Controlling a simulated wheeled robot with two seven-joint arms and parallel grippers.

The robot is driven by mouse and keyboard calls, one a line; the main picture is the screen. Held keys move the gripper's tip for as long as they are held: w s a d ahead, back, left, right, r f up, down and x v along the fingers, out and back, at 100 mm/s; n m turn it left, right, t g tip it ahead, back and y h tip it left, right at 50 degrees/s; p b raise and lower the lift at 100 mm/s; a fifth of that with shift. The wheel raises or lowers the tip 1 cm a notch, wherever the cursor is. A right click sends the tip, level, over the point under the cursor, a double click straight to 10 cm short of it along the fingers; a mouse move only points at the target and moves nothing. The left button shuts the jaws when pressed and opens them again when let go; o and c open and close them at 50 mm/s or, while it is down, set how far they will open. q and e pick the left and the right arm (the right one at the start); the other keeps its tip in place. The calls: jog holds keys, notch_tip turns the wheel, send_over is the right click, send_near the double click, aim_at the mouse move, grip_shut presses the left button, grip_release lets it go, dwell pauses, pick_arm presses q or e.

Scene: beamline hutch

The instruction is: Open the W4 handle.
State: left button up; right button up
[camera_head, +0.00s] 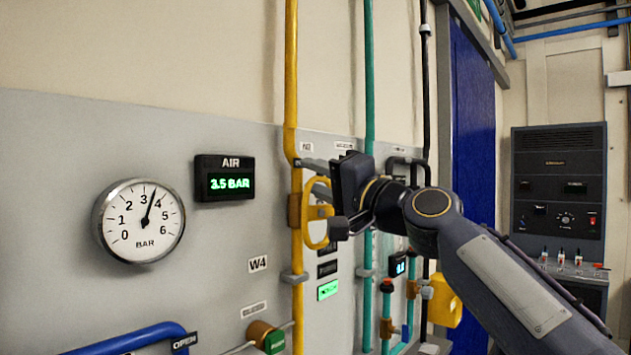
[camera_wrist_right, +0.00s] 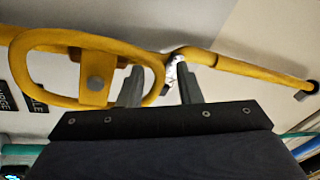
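A W4 label (camera_head: 258,264) is on the grey panel, left of the yellow pipe (camera_head: 291,90). A yellow loop-shaped handle (camera_head: 308,232) hangs beside that pipe, just above and right of the label; I cannot tell for certain that it is the W4 handle. It also shows in the right wrist view (camera_wrist_right: 45,99). My right gripper (camera_head: 325,195) is at this loop, partly covering it. In the right wrist view its two fingers (camera_wrist_right: 160,85) are apart, with the loop's right end between them; contact is unclear. My left gripper is not in view.
A blue handle or pipe (camera_head: 135,340) with an OPEN tag is at lower left. A pressure gauge (camera_head: 141,221) and an AIR display (camera_head: 224,178) are on the panel. A green pipe (camera_head: 369,70) and another yellow part (camera_head: 444,300) are close to my right arm.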

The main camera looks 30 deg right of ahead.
jog(key=shift+d+f, duration=0.1)
jog(key=shift+s+f, duration=0.1)
jog(key=shift+s, duration=0.05)
jog(key=b+v, duration=0.2)
jog(key=v, duration=0.5)
jog(key=shift+s+d+b, duration=0.15)
jog(key=shift+s+b, duration=0.1)
jog(key=shift+b, duration=0.15)
jog(key=shift+c, duration=0.2)
